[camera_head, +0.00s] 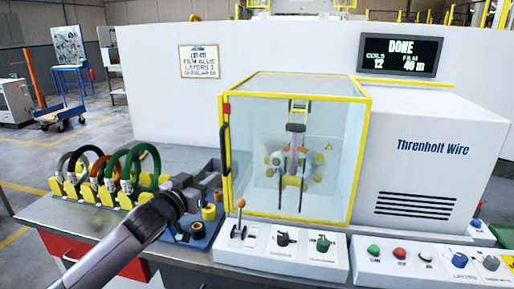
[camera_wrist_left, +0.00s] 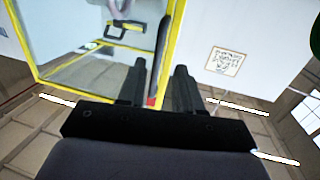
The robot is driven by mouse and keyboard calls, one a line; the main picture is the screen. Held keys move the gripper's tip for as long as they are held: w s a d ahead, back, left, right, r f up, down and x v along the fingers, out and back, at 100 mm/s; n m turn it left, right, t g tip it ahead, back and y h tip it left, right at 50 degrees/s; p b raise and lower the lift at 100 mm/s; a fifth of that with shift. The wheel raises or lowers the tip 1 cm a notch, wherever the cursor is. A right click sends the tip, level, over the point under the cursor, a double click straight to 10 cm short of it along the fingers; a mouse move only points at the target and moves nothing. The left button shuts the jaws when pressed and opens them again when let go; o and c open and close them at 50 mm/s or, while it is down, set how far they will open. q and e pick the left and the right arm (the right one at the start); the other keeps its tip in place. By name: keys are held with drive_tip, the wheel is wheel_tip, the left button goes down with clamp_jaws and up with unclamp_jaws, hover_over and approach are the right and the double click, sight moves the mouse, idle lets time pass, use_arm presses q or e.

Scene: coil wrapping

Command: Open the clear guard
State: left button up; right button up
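The clear guard (camera_head: 295,160) is a see-through box with yellow edges, and it looks closed over the wrapping mechanism. Its black upright handle (camera_head: 225,150) is on the left front edge. My left gripper (camera_head: 214,177) is low and left of the handle, close to it. In the left wrist view, the guard (camera_wrist_left: 85,75) is at upper left and the handle (camera_wrist_left: 163,45) shows between my two spread fingers (camera_wrist_left: 159,68). The fingers are open and not closed on it; the exact depth gap is unclear. My right gripper is in neither view.
A rack with several coils (camera_head: 110,180) stands left of my left arm. A blue tray (camera_head: 195,232) with small spools lies beside the gripper. A control panel with an orange-knobbed lever (camera_head: 239,230) is below the guard. The white machine cabinet (camera_head: 430,165) stands to the right.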

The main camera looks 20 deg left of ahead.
sight(222, 152)
use_arm(q)
drive_tip(key=shift+t, duration=0.3)
drive_tip(key=shift+w+r+p, duration=0.25)
drive_tip(key=shift+w+r, duration=0.35)
drive_tip(key=shift+w, duration=0.95)
drive_tip(key=shift+w+r+p, duration=0.25)
drive_tip(key=shift+w+r, duration=0.3)
drive_tip(key=shift+w, duration=0.95)
drive_tip(key=shift+w+r+p, duration=0.25)
drive_tip(key=shift+w+r, duration=0.35)
drive_tip(key=shift+w, duration=0.95)
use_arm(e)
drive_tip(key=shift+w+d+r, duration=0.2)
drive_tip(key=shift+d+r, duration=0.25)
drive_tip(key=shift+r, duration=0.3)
use_arm(q)
clamp_jaws()
